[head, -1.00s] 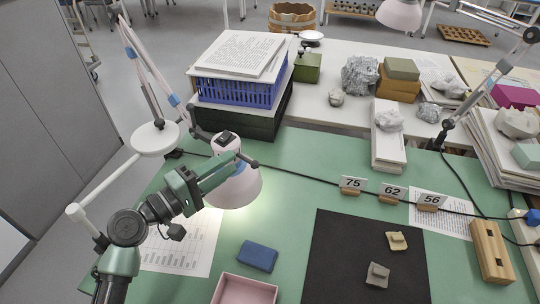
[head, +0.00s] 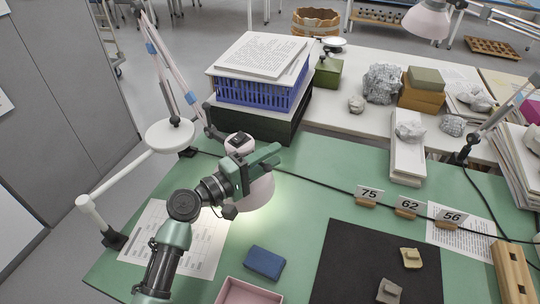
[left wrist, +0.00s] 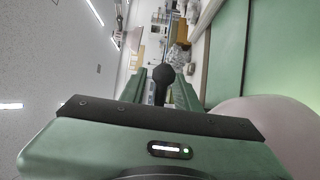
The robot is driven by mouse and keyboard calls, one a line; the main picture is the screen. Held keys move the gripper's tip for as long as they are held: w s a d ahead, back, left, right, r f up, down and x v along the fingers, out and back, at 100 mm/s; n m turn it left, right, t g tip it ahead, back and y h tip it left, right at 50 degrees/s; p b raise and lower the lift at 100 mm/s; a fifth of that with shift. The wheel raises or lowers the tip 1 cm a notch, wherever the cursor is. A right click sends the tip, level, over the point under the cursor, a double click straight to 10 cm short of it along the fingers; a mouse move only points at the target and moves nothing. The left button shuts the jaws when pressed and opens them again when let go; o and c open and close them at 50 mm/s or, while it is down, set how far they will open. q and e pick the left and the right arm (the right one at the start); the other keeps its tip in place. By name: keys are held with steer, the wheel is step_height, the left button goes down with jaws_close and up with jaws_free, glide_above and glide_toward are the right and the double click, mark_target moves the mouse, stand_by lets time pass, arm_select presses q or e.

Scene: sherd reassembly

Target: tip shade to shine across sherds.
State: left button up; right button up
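The pale pink lamp shade (head: 258,191) hangs on its white arm over the left of the green table, lit below. It fills the lower right of the left wrist view (left wrist: 268,135). My left gripper (head: 278,154) is in front of the shade's upper part. In the left wrist view its two green fingers (left wrist: 160,92) stand apart, with a black knob on a stem (left wrist: 163,77) between them. I cannot tell whether they touch it. Two sherds, one tan (head: 411,258) and one grey (head: 389,291), lie on the black mat (head: 345,265). My right gripper is not in view.
Number cards 75 (head: 369,194), 62 (head: 407,206) and 56 (head: 450,217) stand behind the mat. A blue block (head: 265,262) and pink tray (head: 246,293) lie left of it. A blue basket (head: 262,92) stands behind the shade. A second lamp (head: 430,20) is at the back right.

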arm_select(q)
jaws_close()
stand_by(1.4)
